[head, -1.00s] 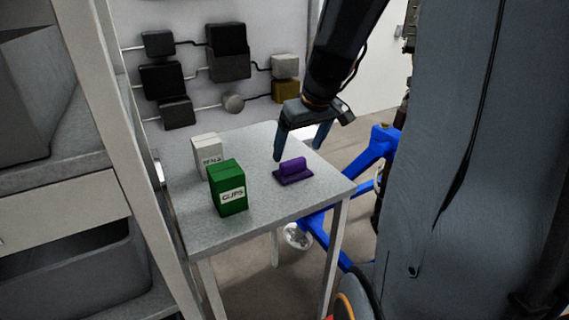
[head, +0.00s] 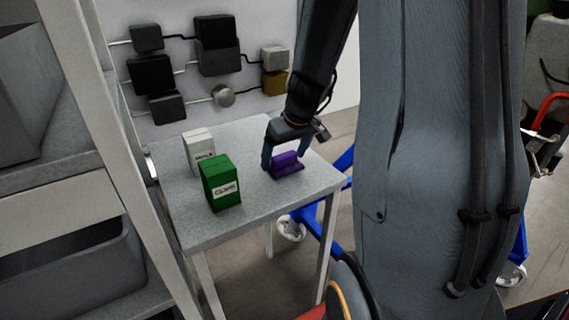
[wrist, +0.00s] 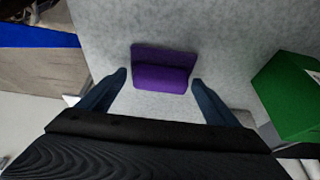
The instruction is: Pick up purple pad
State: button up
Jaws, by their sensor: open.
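The purple pad (head: 287,165) lies on the grey table, a flat base with a raised grip along it. It also shows in the wrist view (wrist: 162,70), ahead of and between my fingertips. My gripper (head: 282,158) is open and low over the table at the pad. In the wrist view my gripper (wrist: 160,80) has one finger on each side of the pad's near edge, with a gap on both sides. Nothing is held. In the head view the fingers partly overlap the pad, so exact contact there is hard to tell.
A green box (head: 221,183) labelled clips and a white box (head: 199,150) stand on the table (head: 215,232), left of the pad. The green box is also at the wrist view's right (wrist: 290,95). A blue frame (head: 299,219) stands beside the table.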

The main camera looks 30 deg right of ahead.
aim_at(285, 154)
jog(key=shift+c, duration=0.4)
jog(key=c, duration=0.8)
notch_tip(285, 154, up, 18)
jog(key=b, duration=0.1)
